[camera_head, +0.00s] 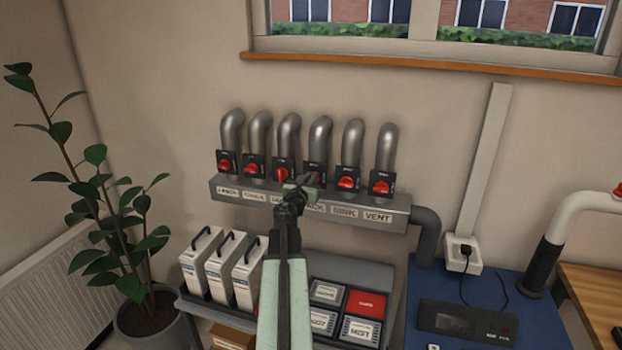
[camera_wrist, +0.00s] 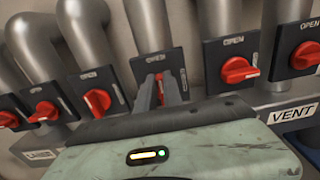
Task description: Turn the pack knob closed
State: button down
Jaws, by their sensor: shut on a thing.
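A row of red knobs on black plates sits below grey pipes on the wall. My gripper (camera_head: 311,181) is at the fourth knob from the left, whose label below is partly covered by my arm. In the wrist view, my gripper (camera_wrist: 159,91) has its two fingers on either side of that red knob (camera_wrist: 159,78), shut on it. Only a little red shows between the fingers, so its angle is hard to tell. The plate above it reads OPEN at the top in the wrist view.
Neighbouring knobs stand close on both sides: the third (camera_head: 281,174) and the fifth (camera_head: 346,183). The sixth (camera_head: 381,187) is above the VENT label. A plant (camera_head: 110,225) is at left.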

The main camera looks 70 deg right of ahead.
jog(key=shift+a+m, duration=0.1)
jog(key=shift+m, duration=0.2)
jog(key=shift+s+f+m+b, duration=0.35)
jog(key=shift+m, duration=2.5)
jog(key=shift+s+f+m+b, duration=0.3)
jog(key=shift+m, duration=2.6)
jog(key=shift+s+f+m+b, duration=0.35)
jog(key=shift+m, duration=2.5)
jog(key=c, duration=1.5)
grip_release()
